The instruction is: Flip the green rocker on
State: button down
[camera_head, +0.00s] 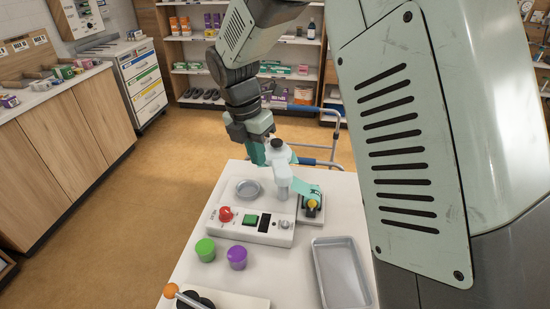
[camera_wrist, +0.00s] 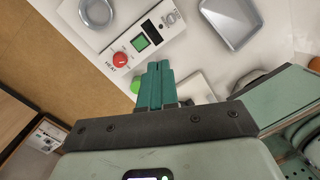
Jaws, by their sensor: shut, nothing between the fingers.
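In the head view my gripper (camera_head: 257,154) is behind the box, partly hidden by a pale upright fixture (camera_head: 282,172).
A grey tray (camera_head: 341,272) is at right, a round dish (camera_head: 248,189) behind. A yellow-knobbed device (camera_head: 311,206) sits beside the box. An orange-knobbed lever (camera_head: 170,291) is at front left.

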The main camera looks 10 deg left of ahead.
aim_at(255, 221)
jog(key=a+f+n, duration=0.5)
jog(key=f, duration=0.2)
jog(key=shift+g+h, duration=0.3)
jog(key=shift+d+f, duration=0.1)
jog(key=shift+f, duration=0.05)
jog(key=d+f, duration=0.1)
jog(key=f, duration=0.8)
jog(key=d+f, duration=0.1)
jog(key=f, duration=0.3)
jog(key=shift+d+f, duration=0.2)
jog(key=shift+d, duration=0.1)
jog(key=shift+f, duration=0.1)
